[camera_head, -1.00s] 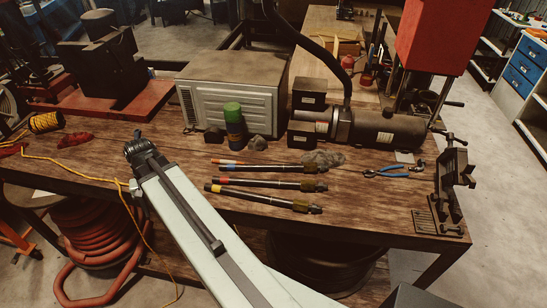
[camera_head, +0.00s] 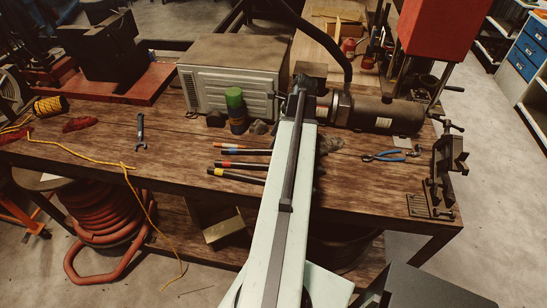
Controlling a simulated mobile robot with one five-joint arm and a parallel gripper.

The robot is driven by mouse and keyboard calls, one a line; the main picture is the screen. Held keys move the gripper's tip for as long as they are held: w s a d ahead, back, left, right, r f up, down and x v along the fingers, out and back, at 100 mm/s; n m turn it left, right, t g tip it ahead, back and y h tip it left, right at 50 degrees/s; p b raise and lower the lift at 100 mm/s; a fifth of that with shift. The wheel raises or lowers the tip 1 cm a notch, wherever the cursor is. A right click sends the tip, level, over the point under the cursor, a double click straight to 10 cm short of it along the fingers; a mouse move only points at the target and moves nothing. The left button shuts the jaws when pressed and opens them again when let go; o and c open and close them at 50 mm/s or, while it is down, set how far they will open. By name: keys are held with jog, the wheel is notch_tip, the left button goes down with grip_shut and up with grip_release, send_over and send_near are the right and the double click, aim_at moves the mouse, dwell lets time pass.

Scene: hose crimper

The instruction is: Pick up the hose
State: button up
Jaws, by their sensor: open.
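A green-topped can (camera_head: 235,110) stands by the white metal box (camera_head: 225,80) behind the hoses. Blue-handled pliers (camera_head: 385,156) and a vise (camera_head: 446,170) are at the right. A wrench (camera_head: 141,130) and yellow cord (camera_head: 85,155) lie left. The bench between wrench and hoses is clear.

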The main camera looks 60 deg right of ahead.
aim_at(269, 149)
jog(key=shift+w+a+f, duration=0.1)
jog(key=shift+w+f, duration=0.05)
jog(key=shift+f, duration=0.55)
jog(key=shift+r, duration=0.1)
jog(key=b+x, duration=0.5)
jog(key=shift+s+a+f, duration=0.15)
jog(key=shift+s+f, duration=0.05)
jog(key=shift+f, duration=0.05)
jog(key=shift+r, duration=0.2)
grip_shut()
